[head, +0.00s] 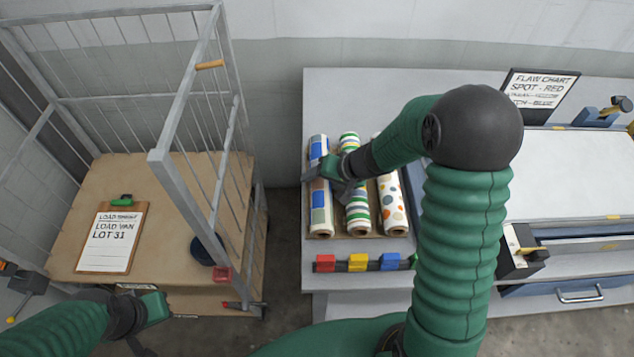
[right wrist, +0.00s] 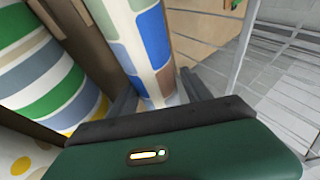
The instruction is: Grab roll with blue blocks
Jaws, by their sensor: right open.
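The roll with blue blocks (head: 320,217) lies leftmost of three patterned rolls on the table. It also shows in the right wrist view (right wrist: 150,45), with blue, green and tan blocks on white. My right gripper (head: 325,176) is open over its middle. In the right wrist view its dark fingers (right wrist: 158,97) stand on either side of the roll; whether they touch it I cannot tell. The green striped roll (head: 358,213) lies beside it, then the dotted roll (head: 391,205). My left gripper (head: 145,318) is low at the left, its fingers mostly hidden.
A wire-sided cart (head: 175,175) with a clipboard (head: 112,237) stands left, across a floor gap from the table (head: 335,90). Coloured clips (head: 358,263) line the front of the rolls. A flaw chart sign (head: 540,88) and the press (head: 580,170) are at right.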

